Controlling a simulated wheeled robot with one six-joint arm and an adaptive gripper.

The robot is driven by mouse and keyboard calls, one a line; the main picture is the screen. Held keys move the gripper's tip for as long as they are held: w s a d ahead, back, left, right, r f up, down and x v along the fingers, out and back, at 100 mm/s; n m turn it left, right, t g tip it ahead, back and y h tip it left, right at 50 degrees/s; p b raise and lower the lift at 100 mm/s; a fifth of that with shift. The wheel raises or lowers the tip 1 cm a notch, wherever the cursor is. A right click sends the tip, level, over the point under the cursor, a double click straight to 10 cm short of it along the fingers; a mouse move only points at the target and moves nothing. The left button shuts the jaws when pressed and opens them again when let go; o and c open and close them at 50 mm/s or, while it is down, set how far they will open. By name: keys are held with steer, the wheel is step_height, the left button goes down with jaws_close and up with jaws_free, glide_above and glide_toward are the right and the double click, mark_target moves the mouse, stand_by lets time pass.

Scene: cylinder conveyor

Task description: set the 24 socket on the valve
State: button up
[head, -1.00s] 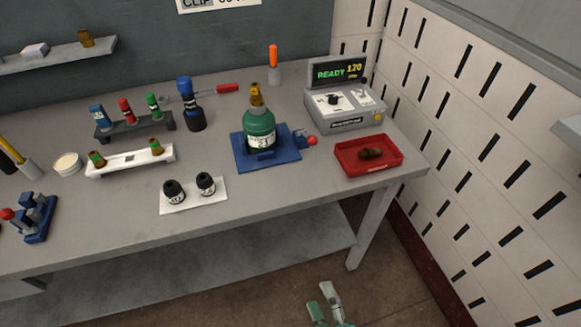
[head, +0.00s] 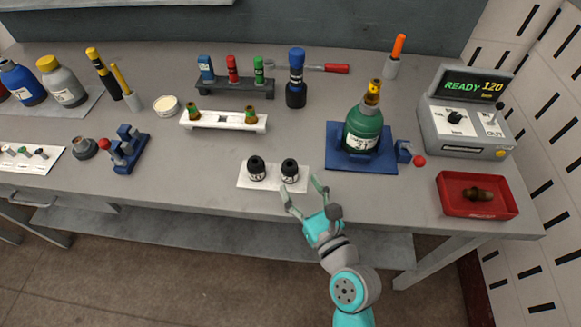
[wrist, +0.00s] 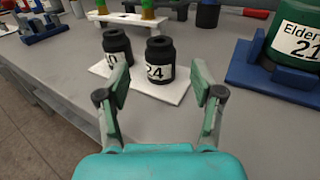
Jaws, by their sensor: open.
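The 24 socket (wrist: 160,62) is a black cylinder with a white label, upright on a white mat (wrist: 177,88); in the head view it is the right one of two black sockets (head: 289,171). The other socket (wrist: 117,46) stands left of it, its label partly hidden by a finger. My gripper (head: 305,191) is open and empty at the table's front edge, its fingers toward the 24 socket but short of it; the fingers also show in the wrist view (wrist: 162,90). The valve (head: 374,90) is brass, upright on a green cylinder (head: 362,130) in a blue clamp base (head: 376,163).
A red tray (head: 450,205) with a brown fitting (head: 479,194) lies right. A grey controller (head: 463,120) reading READY 120 stands behind it. A white rack (head: 225,123) and a dark rack (head: 233,87) stand behind the sockets. Bare table lies between mat and blue base.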

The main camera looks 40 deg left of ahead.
mark_target(293, 174)
steer(key=shift+x, duration=3.3)
steer(key=shift+c, duration=0.3)
jaws_close()
